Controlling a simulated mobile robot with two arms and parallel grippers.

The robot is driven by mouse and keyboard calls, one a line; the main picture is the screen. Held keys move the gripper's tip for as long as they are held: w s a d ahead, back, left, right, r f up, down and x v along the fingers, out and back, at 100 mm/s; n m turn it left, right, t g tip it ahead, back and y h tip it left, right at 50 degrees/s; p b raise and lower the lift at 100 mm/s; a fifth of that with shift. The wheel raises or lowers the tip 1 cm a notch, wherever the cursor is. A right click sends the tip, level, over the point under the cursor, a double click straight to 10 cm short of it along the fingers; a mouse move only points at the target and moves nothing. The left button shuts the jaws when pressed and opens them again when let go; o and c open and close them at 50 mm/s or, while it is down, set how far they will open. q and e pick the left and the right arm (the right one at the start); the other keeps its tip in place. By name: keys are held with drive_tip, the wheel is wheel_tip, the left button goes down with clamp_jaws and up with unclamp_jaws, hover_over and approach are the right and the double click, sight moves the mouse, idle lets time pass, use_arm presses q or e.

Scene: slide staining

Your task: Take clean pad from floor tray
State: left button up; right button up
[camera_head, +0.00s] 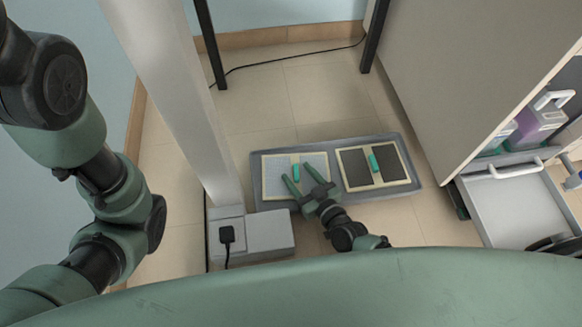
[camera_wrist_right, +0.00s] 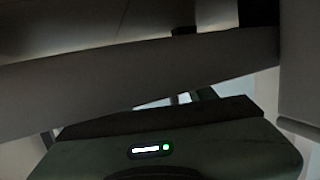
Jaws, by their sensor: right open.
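A grey floor tray (camera_head: 257,185) lies on the tiles in the head view and holds two pads side by side. The left pad (camera_head: 273,165) is pale grey with a cream border and a green grip (camera_head: 296,171) in its middle. The right pad (camera_head: 352,166) is dark, with a cream border and a green grip (camera_head: 373,163). My right gripper (camera_head: 296,173) is open above the left pad, its two fingertips on either side of that green grip. Whether they touch it I cannot tell. My left arm shows at the left, but its gripper is out of view.
A white post (camera_head: 170,80) with a box-like foot (camera_head: 268,232) stands just left of the tray. A cabinet (camera_head: 450,80) stands at the right, with an open drawer (camera_head: 515,205) and bottles (camera_head: 540,122). A black cable (camera_head: 290,59) runs along the back wall.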

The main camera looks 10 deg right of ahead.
drive_tip(key=shift+w+a, duration=0.1)
drive_tip(key=shift+w, duration=0.1)
drive_tip(key=shift+s, duration=0.1)
clamp_jaws()
drive_tip(key=shift+r, duration=0.1)
idle(1.1)
